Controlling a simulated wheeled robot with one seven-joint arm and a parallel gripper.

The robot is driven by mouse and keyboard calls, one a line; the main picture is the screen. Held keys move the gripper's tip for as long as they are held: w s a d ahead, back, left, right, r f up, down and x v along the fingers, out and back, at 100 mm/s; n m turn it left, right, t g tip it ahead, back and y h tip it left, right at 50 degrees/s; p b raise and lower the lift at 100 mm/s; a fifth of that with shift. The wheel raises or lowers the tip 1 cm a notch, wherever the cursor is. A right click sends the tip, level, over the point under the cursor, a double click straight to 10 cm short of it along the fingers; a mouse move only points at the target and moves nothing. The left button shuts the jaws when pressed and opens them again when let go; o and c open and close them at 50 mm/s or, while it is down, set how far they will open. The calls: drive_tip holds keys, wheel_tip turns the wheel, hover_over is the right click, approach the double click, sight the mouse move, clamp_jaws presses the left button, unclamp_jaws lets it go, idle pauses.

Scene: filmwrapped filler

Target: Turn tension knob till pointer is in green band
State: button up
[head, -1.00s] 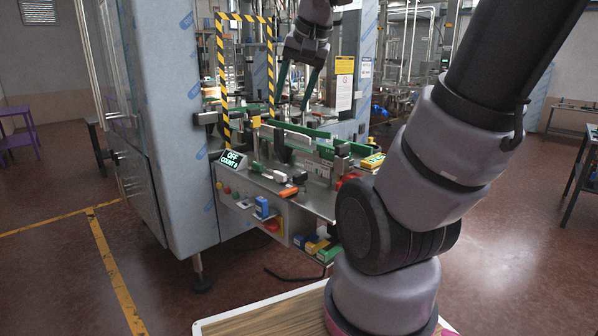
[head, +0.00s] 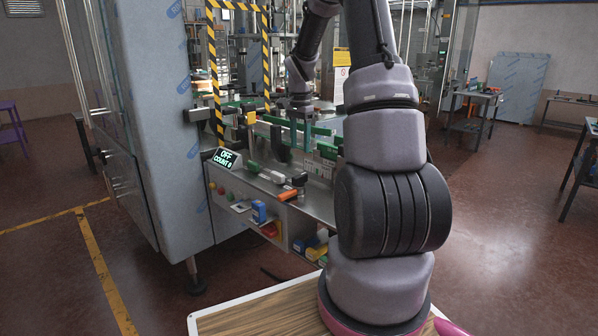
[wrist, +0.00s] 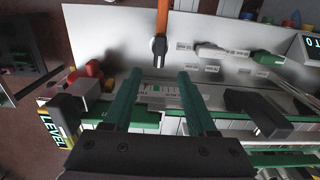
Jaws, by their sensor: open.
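My gripper (head: 302,140) is over the guide rails of the machine in the head view, pointing down. In the wrist view its two green fingers (wrist: 162,92) are apart with nothing held between them. A small strip of scale (wrist: 160,89) with coloured marks, green among them, shows between the fingertips. A pointer on it is too small to make out. I cannot clearly pick out the tension knob; a red part (wrist: 94,69) lies left of the fingers in the wrist view. An orange handle with a dark end (wrist: 161,28) lies beyond the fingertips; it also shows in the head view (head: 287,195).
A display (head: 226,159) reads OFF and COUNT 0. A yellow-and-black striped frame (head: 213,75) stands left of my gripper. Green-edged rails (wrist: 260,143) and dark clamp blocks (wrist: 258,112) flank the fingers. A blue box (head: 259,211) sits on the machine's lower front.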

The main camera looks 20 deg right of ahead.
sight(300, 175)
wheel_tip(300, 175, down, 10)
drive_tip(key=shift+f, duration=0.2)
drive_tip(key=shift+c, duration=0.3)
clamp_jaws()
